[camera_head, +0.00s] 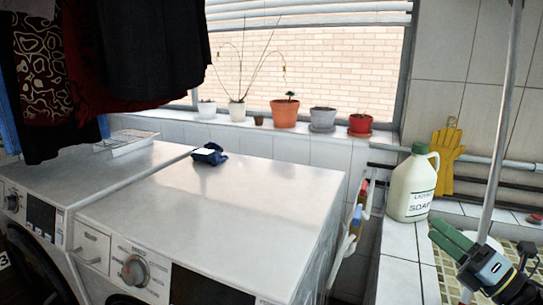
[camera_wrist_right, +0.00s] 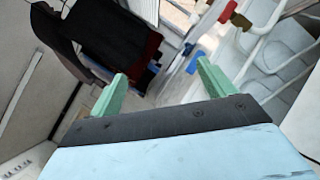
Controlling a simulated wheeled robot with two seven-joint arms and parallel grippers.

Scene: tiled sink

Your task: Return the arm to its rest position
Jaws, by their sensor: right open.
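My right gripper (camera_head: 452,240) shows at the lower right of the head view, in front of the tiled counter and below the soap jug. Its green fingers also show in the right wrist view (camera_wrist_right: 160,90), spread wide apart with nothing between them. It is open and empty. My left gripper is not in the head view.
A white soap jug (camera_head: 412,190) stands on the tiled ledge, with yellow gloves (camera_head: 446,160) hanging behind it. Two washing machines (camera_head: 230,215) fill the left and middle, with a dark blue cloth (camera_head: 209,154) on top. A grey pole (camera_head: 500,130) rises beside my right gripper.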

